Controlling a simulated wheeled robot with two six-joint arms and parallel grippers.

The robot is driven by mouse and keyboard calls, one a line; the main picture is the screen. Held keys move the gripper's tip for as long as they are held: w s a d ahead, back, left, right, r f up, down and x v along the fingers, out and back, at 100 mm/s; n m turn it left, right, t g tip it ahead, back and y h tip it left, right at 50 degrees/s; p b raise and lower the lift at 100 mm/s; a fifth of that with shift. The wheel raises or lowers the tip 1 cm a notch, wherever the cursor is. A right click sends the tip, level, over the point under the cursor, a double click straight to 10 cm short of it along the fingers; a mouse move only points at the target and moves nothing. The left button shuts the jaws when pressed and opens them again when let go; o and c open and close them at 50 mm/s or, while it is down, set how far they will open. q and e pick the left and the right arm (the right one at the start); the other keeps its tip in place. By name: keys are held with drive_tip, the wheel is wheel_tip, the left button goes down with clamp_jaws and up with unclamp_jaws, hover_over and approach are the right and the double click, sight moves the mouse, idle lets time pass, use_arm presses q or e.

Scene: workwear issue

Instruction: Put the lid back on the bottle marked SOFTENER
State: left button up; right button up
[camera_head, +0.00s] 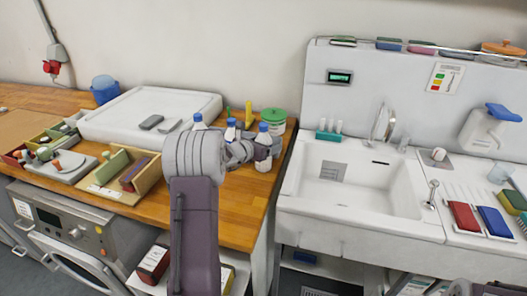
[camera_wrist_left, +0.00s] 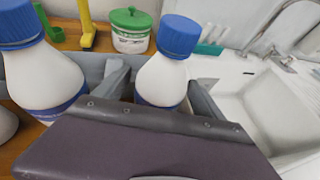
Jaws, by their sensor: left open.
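Three white bottles with blue lids stand at the right end of the wooden counter: a left one (camera_head: 198,122), a middle one (camera_head: 230,130) and a right one (camera_head: 264,138). No SOFTENER marking is readable, and I see no loose lid. My left gripper (camera_head: 250,152) is at the right bottle. In the left wrist view its open fingers stand on either side of a blue-lidded bottle (camera_wrist_left: 162,78), whose lower part is hidden by my gripper. Another blue-lidded bottle (camera_wrist_left: 38,72) stands left of the fingers. My right gripper is not in view.
A green-lidded jar (camera_head: 273,120) and a yellow object (camera_head: 248,115) stand behind the bottles. A white tray (camera_head: 150,103) and a wooden divided box (camera_head: 120,175) lie to the left. The white sink (camera_head: 345,185) is to the right, past the counter's edge.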

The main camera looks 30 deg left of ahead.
use_arm(q)
drive_tip(key=x, duration=0.2)
drive_tip(key=shift+w+f, duration=0.15)
drive_tip(key=shift+w, duration=0.05)
drive_tip(key=shift+s, duration=0.1)
clamp_jaws()
drive_tip(key=shift+r, duration=0.25)
drive_tip(key=shift+r, duration=0.3)
drive_tip(key=r, duration=0.2)
drive_tip(key=r+p, duration=0.1)
drive_tip(key=shift+d+r, duration=0.25)
drive_tip(key=shift+r, duration=0.1)
drive_tip(key=s+d+r, duration=0.1)
drive_tip(key=d+r, duration=0.2)
drive_tip(key=d, duration=0.2)
drive_tip(key=s+d+r+b, duration=0.1)
drive_tip(key=s+d+r, duration=0.1)
drive_tip(key=d, duration=0.3)
drive_tip(key=shift+s+d+r+b, duration=0.3)
drive_tip(key=shift+d+r, duration=0.05)
drive_tip(key=shift+r, duration=0.35)
